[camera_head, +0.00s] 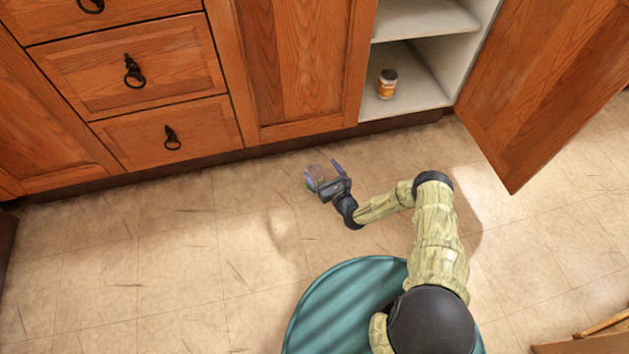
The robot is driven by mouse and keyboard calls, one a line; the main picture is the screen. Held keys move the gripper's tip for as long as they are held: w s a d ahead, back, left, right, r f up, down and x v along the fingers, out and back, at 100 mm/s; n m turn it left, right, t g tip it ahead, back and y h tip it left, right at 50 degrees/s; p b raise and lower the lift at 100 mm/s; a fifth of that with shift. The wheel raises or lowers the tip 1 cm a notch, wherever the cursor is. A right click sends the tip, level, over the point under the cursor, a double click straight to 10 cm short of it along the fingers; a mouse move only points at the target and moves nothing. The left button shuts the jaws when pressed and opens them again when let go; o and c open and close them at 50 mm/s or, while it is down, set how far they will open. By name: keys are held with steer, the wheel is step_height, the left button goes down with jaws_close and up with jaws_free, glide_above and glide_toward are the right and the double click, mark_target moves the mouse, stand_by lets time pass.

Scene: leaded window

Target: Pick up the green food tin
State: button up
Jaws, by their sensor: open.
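A small round tin (316,171) is on the tiled floor, in front of the cabinets. Its top looks greyish pink, and a bit of green shows at its lower left side; I take it for the green food tin. My gripper (323,173) is open, with its two fingers reaching along either side of the tin. The gripper's palm and fingers hide part of the tin. I cannot tell whether a finger touches it.
Wooden cabinets with drawers (134,73) run along the back. A cabinet door (535,85) stands open at the right. A jar with an orange label (387,85) stands on the lower shelf (420,82). The floor (170,265) at left is clear.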

mark_target(319, 179)
steer(key=shift+d+f, duration=0.1)
step_height(319, 179, down, 8)
steer(key=b, duration=0.8)
stand_by(0.4)
